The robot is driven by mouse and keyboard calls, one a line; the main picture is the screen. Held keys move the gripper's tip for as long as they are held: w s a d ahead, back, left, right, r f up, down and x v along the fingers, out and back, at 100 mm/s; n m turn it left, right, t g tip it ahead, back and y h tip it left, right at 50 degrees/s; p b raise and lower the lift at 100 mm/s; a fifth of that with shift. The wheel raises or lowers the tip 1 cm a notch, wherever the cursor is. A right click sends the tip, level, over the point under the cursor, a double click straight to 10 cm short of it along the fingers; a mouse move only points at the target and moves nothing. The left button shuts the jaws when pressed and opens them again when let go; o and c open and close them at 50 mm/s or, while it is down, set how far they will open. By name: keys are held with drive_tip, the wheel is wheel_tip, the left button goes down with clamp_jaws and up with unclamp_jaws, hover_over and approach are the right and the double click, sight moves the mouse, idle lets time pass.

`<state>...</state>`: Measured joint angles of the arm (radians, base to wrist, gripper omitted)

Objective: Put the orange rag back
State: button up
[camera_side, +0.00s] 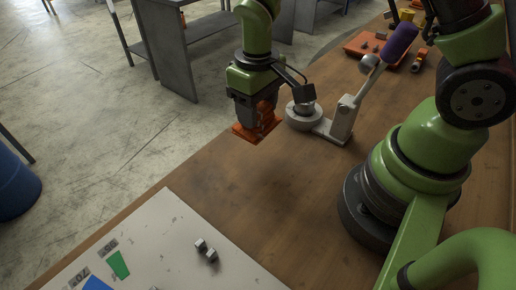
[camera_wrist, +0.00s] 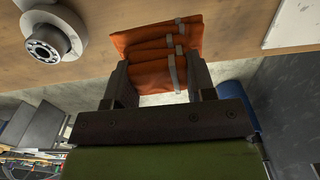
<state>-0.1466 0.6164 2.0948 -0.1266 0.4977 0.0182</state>
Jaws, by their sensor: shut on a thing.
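The orange rag (camera_side: 258,125) is a folded cloth hanging below my gripper (camera_side: 256,112) in the side view. In the wrist view, the rag (camera_wrist: 155,52) shows folds and lies between the two dark fingers of my gripper (camera_wrist: 158,78), with grey strips across it. My gripper is shut on the rag, over the table's far edge. Whether the rag's lower side touches the tabletop I cannot tell.
A grey round fixture (camera_side: 304,117) with a purple-handled lever (camera_side: 400,42) stands right of my gripper. A pale board (camera_side: 165,245) with small metal parts (camera_side: 206,250) lies at the front. An orange tray (camera_side: 372,47) sits far back. The wooden table (camera_side: 230,190) between is clear.

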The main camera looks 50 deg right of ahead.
sight(274, 127)
wheel_tip(274, 127, down, 8)
drive_tip(key=shift+f, duration=0.1)
idle(0.4)
drive_tip(key=shift+f, duration=0.2)
drive_tip(key=o, duration=0.9)
drive_tip(key=r, duration=0.9)
drive_tip(key=shift+w+d+r, duration=0.15)
drive_tip(key=shift+w+r, duration=0.2)
drive_tip(key=shift+r, duration=0.05)
drive_tip(key=s+r+m+t+y, duration=0.1)
drive_tip(key=s+r+m+t, duration=0.1)
drive_tip(key=s+r, duration=0.4)
drive_tip(key=s+d+r+m+t+y, duration=0.1)
drive_tip(key=s+r+t, duration=0.4)
drive_tip(key=r, duration=0.8)
drive_tip(key=s+m, duration=0.1)
drive_tip(key=s, duration=0.1)
drive_tip(key=shift+s+r, duration=0.15)
drive_tip(key=shift+s, duration=0.15)
